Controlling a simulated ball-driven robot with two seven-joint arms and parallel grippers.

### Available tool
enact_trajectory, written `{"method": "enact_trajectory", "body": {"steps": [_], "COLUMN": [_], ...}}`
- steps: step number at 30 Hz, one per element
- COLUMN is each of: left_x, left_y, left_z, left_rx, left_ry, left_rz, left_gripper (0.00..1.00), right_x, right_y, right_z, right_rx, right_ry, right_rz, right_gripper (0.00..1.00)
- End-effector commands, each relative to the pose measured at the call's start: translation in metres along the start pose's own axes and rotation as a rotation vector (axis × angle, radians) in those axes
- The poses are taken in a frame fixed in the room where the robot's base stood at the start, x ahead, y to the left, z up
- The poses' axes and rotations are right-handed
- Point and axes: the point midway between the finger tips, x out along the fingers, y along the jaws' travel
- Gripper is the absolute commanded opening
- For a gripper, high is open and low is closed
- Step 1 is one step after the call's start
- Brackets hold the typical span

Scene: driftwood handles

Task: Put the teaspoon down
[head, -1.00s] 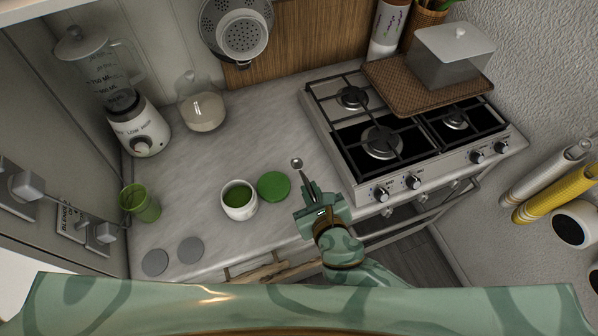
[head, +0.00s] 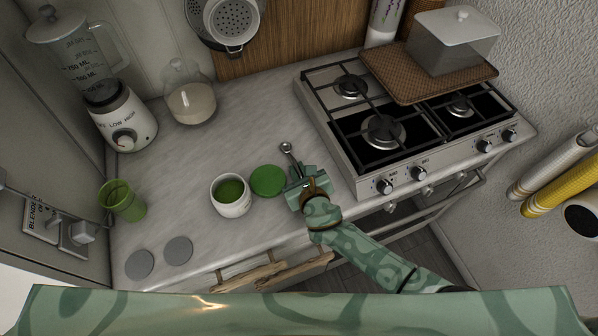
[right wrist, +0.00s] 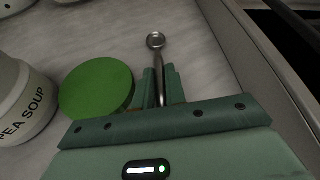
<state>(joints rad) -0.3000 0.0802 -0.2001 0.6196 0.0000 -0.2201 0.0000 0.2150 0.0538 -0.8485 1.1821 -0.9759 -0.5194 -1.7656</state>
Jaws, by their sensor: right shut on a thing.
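My right gripper (head: 299,170) is shut on the teaspoon (head: 286,148), a small metal spoon, over the counter just left of the stove. In the right wrist view the spoon (right wrist: 156,42) sticks out beyond the fingers (right wrist: 162,72), bowl end away from me. Its handle is partly hidden between the fingers. I cannot tell whether the spoon touches the counter. A round green lid (head: 268,181) lies left of the gripper, close to it. My left gripper is not in view.
A white jar of green contents (head: 231,196), lettered "PEA SOUP" in the right wrist view, stands left of the lid. A green cup (head: 122,201), two grey discs (head: 178,250), a blender (head: 122,118) and a glass jar (head: 190,103) stand farther left. The stove (head: 345,150) edges the right. The middle counter is clear.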

Motion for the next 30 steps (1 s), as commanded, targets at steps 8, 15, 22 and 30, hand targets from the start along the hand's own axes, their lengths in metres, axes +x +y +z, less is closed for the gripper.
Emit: {"method": "enact_trajectory", "body": {"steps": [8, 15, 22, 30], "left_x": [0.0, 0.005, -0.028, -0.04], "left_y": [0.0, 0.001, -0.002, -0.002], "left_z": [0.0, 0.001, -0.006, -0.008], "left_rx": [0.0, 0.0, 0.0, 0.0], "left_ry": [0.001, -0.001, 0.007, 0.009], "left_rz": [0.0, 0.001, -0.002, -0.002], "left_gripper": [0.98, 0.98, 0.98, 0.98], "right_x": [-0.001, -0.002, -0.059, -0.129], "right_y": [0.0, 0.001, 0.002, 0.002], "right_z": [-0.002, -0.008, 0.014, 0.009], "right_rx": [-0.001, 0.001, 0.0, 0.0], "right_ry": [0.004, 0.006, 0.003, 0.005], "right_rz": [0.0, 0.001, 0.002, 0.001], "right_gripper": [0.35, 0.35, 0.35, 0.35]}}
